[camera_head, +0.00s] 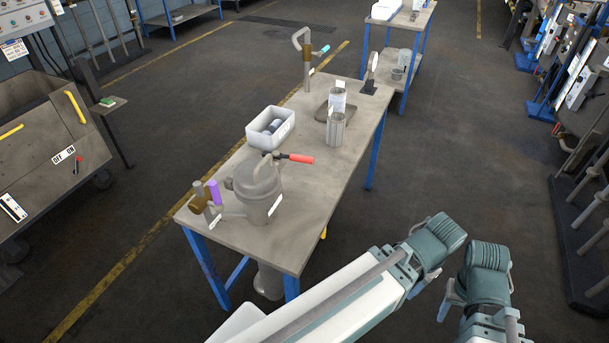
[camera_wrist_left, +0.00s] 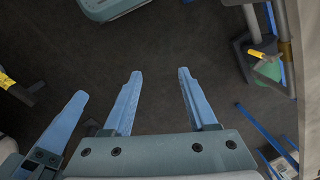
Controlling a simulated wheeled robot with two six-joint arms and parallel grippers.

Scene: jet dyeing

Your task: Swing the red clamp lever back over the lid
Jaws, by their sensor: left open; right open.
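The red clamp lever (camera_head: 299,158) sticks out to the right from the top of a grey metal pot (camera_head: 258,192) on the near part of the workbench. Its red grip points away from the middle of the lid (camera_head: 257,170). My left gripper (camera_head: 418,289) is right of the bench, pointing down, clear of the pot. In the left wrist view its two blue fingers (camera_wrist_left: 159,74) stand apart with only dark floor between them. My right gripper (camera_head: 448,301) hangs farther right, open and empty; part of its jaws is hidden in the head view.
The workbench (camera_head: 225,228) also holds a brass-and-purple fitting (camera_head: 203,198) left of the pot, a white bin (camera_head: 270,128), a metal canister (camera_head: 335,129) and a tall hooked pipe stand (camera_head: 306,60). Dark floor (camera_head: 430,150) right of the bench is clear.

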